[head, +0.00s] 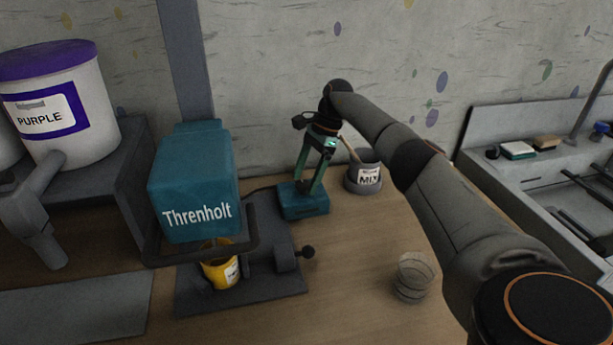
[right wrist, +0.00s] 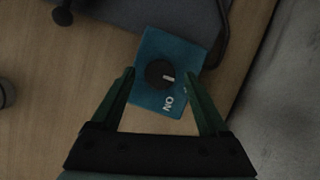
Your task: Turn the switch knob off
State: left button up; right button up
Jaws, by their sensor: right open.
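The switch box (head: 304,208) is a small teal box on the table, just right of the teal machine. In the right wrist view the box (right wrist: 186,52) carries a round black knob (right wrist: 158,74) with a white mark pointing right in the picture. The word ON is printed on the box beside the knob. My right gripper (head: 308,182) is above the box and points down. In the right wrist view its open green fingers (right wrist: 157,78) are on either side of the knob, with nothing held. Whether they touch it I cannot tell. My left gripper is not in view.
The teal Threnholt machine (head: 196,185) stands left of the box, with a yellow cup (head: 217,275) under it. A grey MIX pot (head: 360,178) stands close right of the gripper. A clear cup (head: 413,278) is at the front right. The table between is bare.

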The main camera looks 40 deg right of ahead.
jog(key=v, duration=0.7)
jog(key=shift+r, duration=0.2)
jog(key=shift+d, duration=0.1)
dwell(0.3)
